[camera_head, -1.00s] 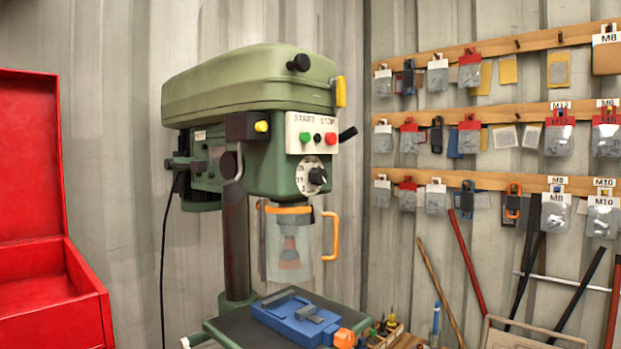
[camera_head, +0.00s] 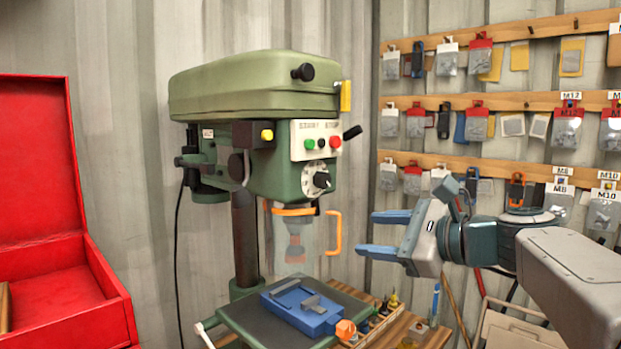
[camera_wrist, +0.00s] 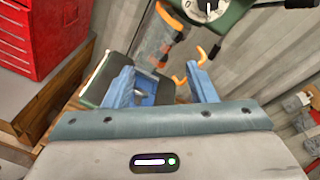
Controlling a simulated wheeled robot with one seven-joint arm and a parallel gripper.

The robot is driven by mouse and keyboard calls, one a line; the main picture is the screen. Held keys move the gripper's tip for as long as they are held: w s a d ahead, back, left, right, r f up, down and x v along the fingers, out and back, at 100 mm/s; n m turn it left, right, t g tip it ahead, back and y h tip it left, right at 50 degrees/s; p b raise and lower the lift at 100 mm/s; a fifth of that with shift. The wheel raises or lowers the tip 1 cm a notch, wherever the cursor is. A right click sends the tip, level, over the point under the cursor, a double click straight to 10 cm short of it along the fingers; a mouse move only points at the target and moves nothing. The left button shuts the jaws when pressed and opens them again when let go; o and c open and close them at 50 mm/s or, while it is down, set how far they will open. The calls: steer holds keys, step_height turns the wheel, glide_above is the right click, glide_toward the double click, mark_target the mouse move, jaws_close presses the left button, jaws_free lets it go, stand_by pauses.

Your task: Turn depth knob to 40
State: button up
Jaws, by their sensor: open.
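The depth knob (camera_head: 320,180) is a black knob on a white round dial (camera_head: 309,177), on the front of the green drill press (camera_head: 250,85), below the start and stop buttons. The dial's numbers are too small to read. In the wrist view the dial (camera_wrist: 209,6) is cut off at the top edge. My gripper (camera_head: 364,234) is open and empty, its blue fingers pointing left. It is to the right of and below the knob, apart from it. Both fingers also show in the wrist view (camera_wrist: 164,86).
A clear guard with an orange handle (camera_head: 334,233) hangs under the drill head. A blue vise (camera_head: 298,307) sits on the drill table below. A red toolbox (camera_head: 70,270) stands open at left. Pegs with bagged parts line the right wall. Space between fingers and dial looks free.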

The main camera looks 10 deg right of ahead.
mark_target(326, 182)
step_height(326, 182, up, 6)
steer(key=d+m+t, duration=0.2)
steer(key=d, duration=0.1)
steer(key=shift+y, duration=0.3)
steer(key=p+x, duration=0.1)
steer(key=x, duration=0.3)
steer(key=p+x, duration=0.1)
steer(key=x, duration=0.4)
steer(key=p+x, duration=0.2)
steer(key=x, duration=0.3)
steer(key=shift+w+r, duration=0.1)
steer(key=shift+r, duration=0.15)
steer(key=shift+d, duration=0.1)
steer(key=c, duration=1)
